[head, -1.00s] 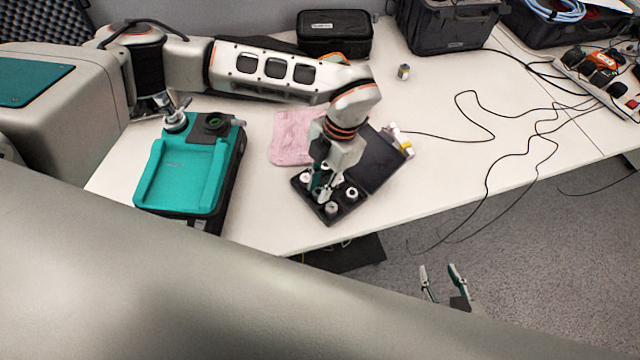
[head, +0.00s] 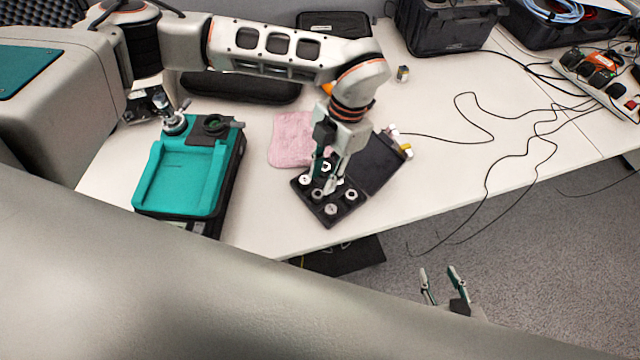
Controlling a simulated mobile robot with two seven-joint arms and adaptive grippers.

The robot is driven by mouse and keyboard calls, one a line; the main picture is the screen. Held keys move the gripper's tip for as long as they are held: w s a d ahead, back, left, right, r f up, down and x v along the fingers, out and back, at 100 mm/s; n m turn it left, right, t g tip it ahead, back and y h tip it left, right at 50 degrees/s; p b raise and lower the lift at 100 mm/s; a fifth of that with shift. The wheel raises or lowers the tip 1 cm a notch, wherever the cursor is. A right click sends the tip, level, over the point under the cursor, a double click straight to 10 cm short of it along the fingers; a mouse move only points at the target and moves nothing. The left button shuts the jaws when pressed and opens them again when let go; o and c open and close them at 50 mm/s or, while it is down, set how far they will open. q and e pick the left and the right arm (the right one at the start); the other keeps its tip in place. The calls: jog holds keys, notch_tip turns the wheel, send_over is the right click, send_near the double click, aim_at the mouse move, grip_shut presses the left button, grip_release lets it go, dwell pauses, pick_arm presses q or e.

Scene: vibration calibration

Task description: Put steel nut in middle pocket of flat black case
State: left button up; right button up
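The flat black case (head: 323,218) lies open on the white table, its lid (head: 379,165) folded back to the right. Pale, round steel pieces sit in several pockets, including one nearest me (head: 330,209) and one on the right (head: 350,195). A greyer ring-shaped piece, seemingly a steel nut (head: 317,194), sits near the case's middle, just below my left gripper's tips. My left gripper (head: 322,185) points down over the case with its fingers apart. The fingers partly hide the pockets. My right gripper (head: 441,283) is open and empty, beyond the table edge over the floor.
A teal tray device (head: 180,183) with a round metal fitting (head: 174,122) stands left of the case. A pink cloth (head: 291,140) lies behind the case. A small can (head: 402,73) stands farther back.

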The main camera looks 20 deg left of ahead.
pick_arm(q)
jog(key=v, duration=0.7)
jog(key=shift+r, duration=0.25)
jog(key=shift+w, duration=0.1)
